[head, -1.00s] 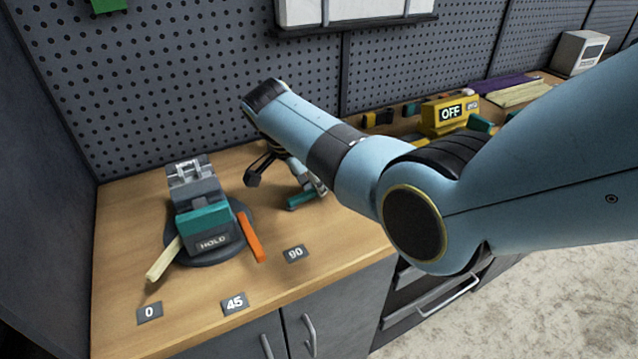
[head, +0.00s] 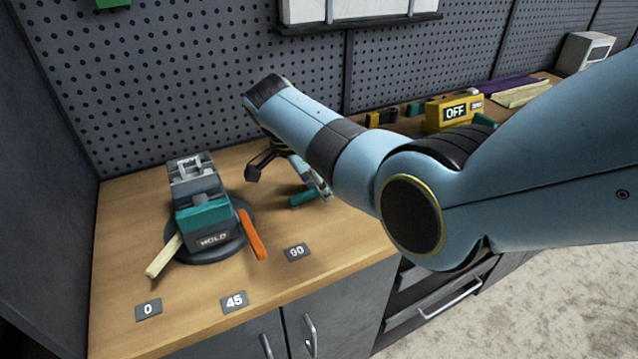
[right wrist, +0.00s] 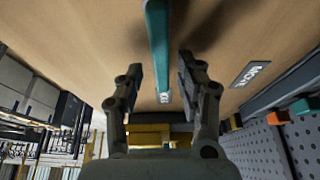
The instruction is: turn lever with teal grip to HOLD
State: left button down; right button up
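The teal grip (head: 302,199) shows as a short bar on the bench, partly hidden by my right arm in the head view. In the right wrist view the teal bar (right wrist: 157,45) runs between my fingers. My right gripper (head: 288,182) is over the bench at this grip. In the right wrist view its two fingers (right wrist: 161,78) are open, one on each side of the bar, with gaps visible. A grey and teal device (head: 203,211) with a HOLD plate (head: 213,240) stands on a round dark base to the left. My left gripper is not in view.
A cream bar (head: 164,256) and an orange bar (head: 252,235) stick out beside the device. Labels 0 (head: 148,310), 45 (head: 234,301) and 90 (head: 297,252) lie in front. A yellow box reading OFF (head: 446,114) stands farther right. A pegboard (head: 170,80) rises behind.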

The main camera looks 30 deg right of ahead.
aim_at(298, 196)
jog(key=v, duration=1.2)
jog(key=shift+d, duration=0.1)
